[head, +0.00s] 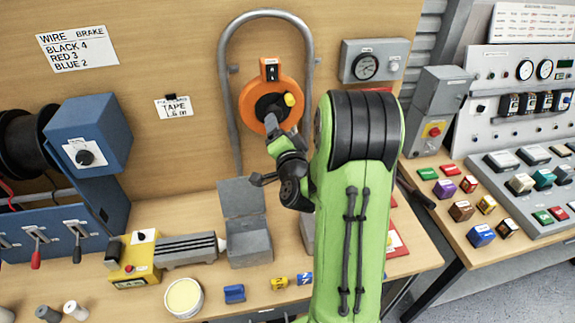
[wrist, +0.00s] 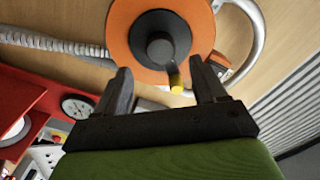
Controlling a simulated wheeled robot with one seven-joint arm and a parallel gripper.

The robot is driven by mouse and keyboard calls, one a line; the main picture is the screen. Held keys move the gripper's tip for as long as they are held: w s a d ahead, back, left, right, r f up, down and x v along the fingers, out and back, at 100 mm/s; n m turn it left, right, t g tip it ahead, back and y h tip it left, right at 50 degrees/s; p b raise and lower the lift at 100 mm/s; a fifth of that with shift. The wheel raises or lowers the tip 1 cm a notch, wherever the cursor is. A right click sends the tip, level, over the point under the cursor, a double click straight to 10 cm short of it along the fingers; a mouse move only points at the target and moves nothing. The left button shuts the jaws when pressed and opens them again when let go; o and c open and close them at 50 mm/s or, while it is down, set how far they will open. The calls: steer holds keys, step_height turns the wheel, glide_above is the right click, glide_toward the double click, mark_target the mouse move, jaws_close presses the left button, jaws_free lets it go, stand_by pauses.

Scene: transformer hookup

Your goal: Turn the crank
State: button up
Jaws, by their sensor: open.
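The crank is on the wooden back panel: an orange disc (head: 247,101) with a dark hub and a yellow knob (head: 290,100) on the hub's right side. In the wrist view the orange disc (wrist: 120,38) fills the top, with its dark hub (wrist: 160,38) and the yellow knob (wrist: 176,80) below it. My gripper (head: 272,124) is just below and in front of the hub. In the wrist view my gripper (wrist: 160,66) is open and empty, its fingers spread on either side of the knob, which is nearer the right finger. I cannot tell whether anything touches.
A grey pipe (head: 224,80) arches around the crank. A gauge box (head: 397,60) is to its right, a blue box (head: 88,135) to its left. The bench (head: 205,285) below holds an open grey box (head: 248,238), a yellow device (head: 132,262) and a round tin (head: 184,296).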

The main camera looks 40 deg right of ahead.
steer(key=b+v, duration=0.9)
steer(key=b, duration=0.1)
steer(key=shift+s, duration=0.15)
steer(key=shift+a, duration=0.15)
steer(key=s+a+f+n+g+y, duration=0.2)
steer(key=a+n+y, duration=0.15)
steer(key=a, duration=0.25)
steer(key=s+a+f+n+g+y, duration=0.3)
steer(key=a+n, duration=0.2)
steer(key=a, duration=0.1)
steer(key=s+a+f+n+g, duration=0.2)
steer(key=s+n, duration=0.1)
steer(key=s, duration=0.3)
steer(key=s+a+f+n+g+y, duration=0.1)
steer(key=s+a+f+n+g, duration=0.1)
steer(key=s, duration=0.4)
steer(key=shift+s+a+n+g, duration=0.4)
steer(key=shift+a+n+g, duration=0.4)
steer(key=shift+n, duration=0.45)
